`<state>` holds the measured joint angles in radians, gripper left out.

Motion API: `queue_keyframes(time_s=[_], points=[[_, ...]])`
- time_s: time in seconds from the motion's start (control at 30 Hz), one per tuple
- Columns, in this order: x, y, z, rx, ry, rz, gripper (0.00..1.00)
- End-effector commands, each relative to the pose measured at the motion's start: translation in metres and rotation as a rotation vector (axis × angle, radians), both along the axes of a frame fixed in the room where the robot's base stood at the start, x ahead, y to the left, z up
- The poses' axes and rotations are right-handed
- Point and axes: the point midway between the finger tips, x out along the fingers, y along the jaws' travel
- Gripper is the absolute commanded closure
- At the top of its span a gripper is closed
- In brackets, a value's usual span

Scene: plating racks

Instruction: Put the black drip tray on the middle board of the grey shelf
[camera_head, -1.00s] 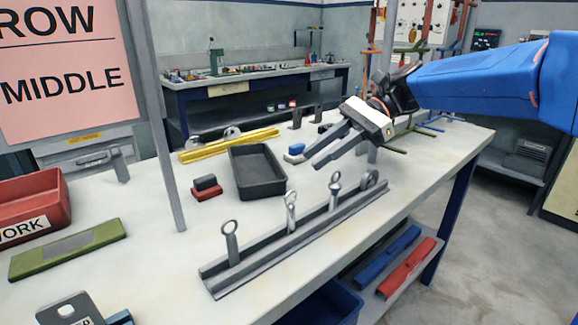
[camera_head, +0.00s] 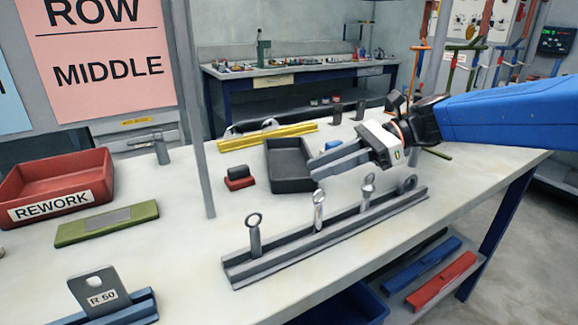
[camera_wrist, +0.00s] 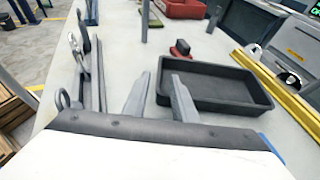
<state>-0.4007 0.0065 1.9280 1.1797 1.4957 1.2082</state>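The black drip tray (camera_head: 290,185) lies flat on the white workbench, open side up and apparently empty. It also shows in the wrist view (camera_wrist: 222,103), right of my fingers.
A grey post (camera_head: 196,120) stands left of the tray, near a pink ROW MIDDLE sign (camera_head: 105,60). A grey rail with ringed pins (camera_head: 330,240) lies in front. A yellow bar (camera_head: 268,138) lies behind, a small red-and-black block (camera_head: 240,183) beside the tray. A red REWORK bin (camera_head: 60,180) sits left.

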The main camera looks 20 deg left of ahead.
Motion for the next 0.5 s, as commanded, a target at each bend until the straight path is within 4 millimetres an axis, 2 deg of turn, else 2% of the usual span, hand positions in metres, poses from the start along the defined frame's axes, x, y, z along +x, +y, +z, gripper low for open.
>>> queue_keyframes(time_s=[0.37, 0.5], points=[[-0.010, 0.018, -0.009, -0.001, 0.000, 0.002, 0.75], [-0.017, 0.032, -0.017, -0.001, 0.001, 0.003, 0.75]])
